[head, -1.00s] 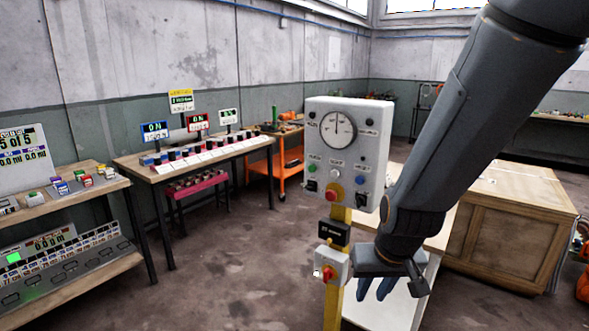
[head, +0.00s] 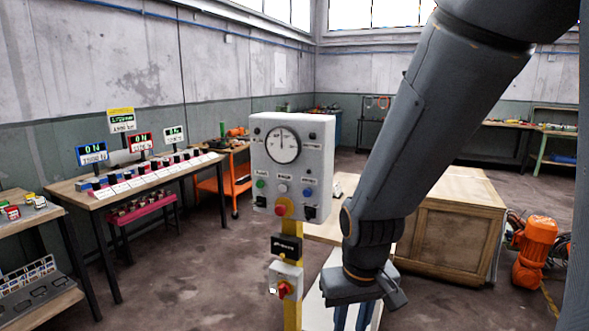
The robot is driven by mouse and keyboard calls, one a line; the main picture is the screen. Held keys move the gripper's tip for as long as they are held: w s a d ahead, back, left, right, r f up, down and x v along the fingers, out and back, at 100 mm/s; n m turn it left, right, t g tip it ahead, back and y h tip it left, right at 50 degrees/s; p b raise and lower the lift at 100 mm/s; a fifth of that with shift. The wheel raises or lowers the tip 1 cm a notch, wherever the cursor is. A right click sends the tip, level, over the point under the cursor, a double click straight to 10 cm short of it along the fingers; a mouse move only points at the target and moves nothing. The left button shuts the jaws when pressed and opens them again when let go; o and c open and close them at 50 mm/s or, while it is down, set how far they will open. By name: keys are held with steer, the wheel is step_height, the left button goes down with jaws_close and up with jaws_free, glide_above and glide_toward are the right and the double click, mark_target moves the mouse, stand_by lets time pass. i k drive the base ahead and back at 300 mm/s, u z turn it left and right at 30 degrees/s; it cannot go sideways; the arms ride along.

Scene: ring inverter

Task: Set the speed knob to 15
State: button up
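A grey control box (head: 319,150) stands on a yellow post (head: 292,314). It carries a round white dial (head: 283,145), green, white and blue buttons, black switches and a red knob (head: 281,208). A smaller box lower on the post has another red knob (head: 284,289). The labels are too small to read, so I cannot tell which control is the speed knob. My gripper (head: 352,318) hangs at the bottom, right of the post, pointing down and apart from the controls. Its fingers show a gap with nothing seen between them, and their tips are cut off by the frame edge.
A large wooden crate (head: 452,236) stands behind my arm at the right, with an orange motor (head: 535,250) beside it. A bench (head: 97,199) with displays and switches lines the left wall, and an orange cart (head: 229,184) stands behind it. The floor between bench and post is clear.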

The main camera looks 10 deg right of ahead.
mark_target(260, 202)
steer(key=z, duration=1.4)
steer(key=k, duration=0.8)
steer(key=u, duration=1.4)
steer(key=i, duration=0.5)
